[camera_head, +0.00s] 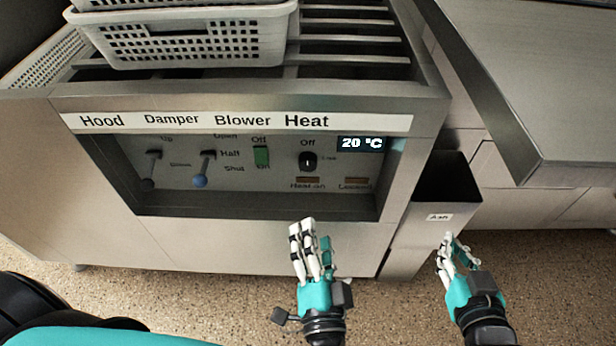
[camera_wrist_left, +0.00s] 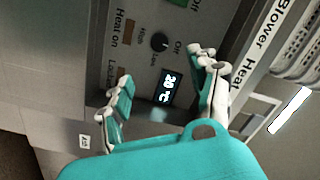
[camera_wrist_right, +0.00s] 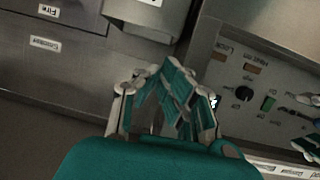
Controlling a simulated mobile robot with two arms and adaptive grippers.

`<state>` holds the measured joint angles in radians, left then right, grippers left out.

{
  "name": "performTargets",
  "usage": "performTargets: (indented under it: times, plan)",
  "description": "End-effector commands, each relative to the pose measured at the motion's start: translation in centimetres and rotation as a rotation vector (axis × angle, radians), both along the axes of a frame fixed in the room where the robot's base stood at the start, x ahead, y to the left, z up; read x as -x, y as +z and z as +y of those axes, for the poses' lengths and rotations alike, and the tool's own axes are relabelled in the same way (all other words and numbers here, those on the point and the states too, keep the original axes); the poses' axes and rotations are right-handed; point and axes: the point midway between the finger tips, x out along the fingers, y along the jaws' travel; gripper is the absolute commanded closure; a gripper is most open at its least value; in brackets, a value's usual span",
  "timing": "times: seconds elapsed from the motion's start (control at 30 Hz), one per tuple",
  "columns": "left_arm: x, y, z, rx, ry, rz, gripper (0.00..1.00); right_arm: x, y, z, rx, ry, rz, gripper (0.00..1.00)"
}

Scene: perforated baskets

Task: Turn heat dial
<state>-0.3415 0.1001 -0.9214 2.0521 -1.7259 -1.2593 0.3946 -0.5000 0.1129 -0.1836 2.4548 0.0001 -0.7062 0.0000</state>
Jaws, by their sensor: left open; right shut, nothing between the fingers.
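The heat dial (camera_head: 308,161) is a small black round knob under the "Heat" label in the recessed control panel (camera_head: 230,205). The display (camera_head: 362,143) beside it reads 20 °C. My left gripper (camera_head: 312,240) is open and empty, below and in front of the panel, apart from the dial. In the left wrist view the dial (camera_wrist_left: 159,42) shows between and beyond the open fingers (camera_wrist_left: 160,90). My right gripper (camera_head: 456,250) is shut and empty, lower right, in front of the ash bin. The dial also shows in the right wrist view (camera_wrist_right: 244,93), right of the shut fingers (camera_wrist_right: 165,100).
The panel also holds a hood lever (camera_head: 150,168), a blue-knobbed damper lever (camera_head: 200,180) and a green blower switch (camera_head: 261,156). White perforated baskets (camera_head: 190,40) stand on the slatted top. A metal ash bin (camera_head: 437,200) stands right of the panel.

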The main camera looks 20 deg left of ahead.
Motion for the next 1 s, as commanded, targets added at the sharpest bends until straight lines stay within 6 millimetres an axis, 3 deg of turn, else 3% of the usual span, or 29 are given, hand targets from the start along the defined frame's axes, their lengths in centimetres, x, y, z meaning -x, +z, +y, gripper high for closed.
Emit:
performTargets:
  times: [0.6,0.8,1.0]
  plan:
    - [-12.1,0.0,4.8,-0.004,-0.001,-0.001,0.39,-1.3,3.3,0.8,-0.047,0.013,-0.194,1.00]
    - [-14.3,0.0,5.8,-0.003,-0.001,0.001,0.39,-1.5,4.2,1.0,-0.060,0.016,-0.245,1.00]
    - [-15.0,0.0,6.0,-0.002,-0.002,0.002,0.39,-1.5,4.6,1.1,-0.064,0.017,-0.261,1.00]
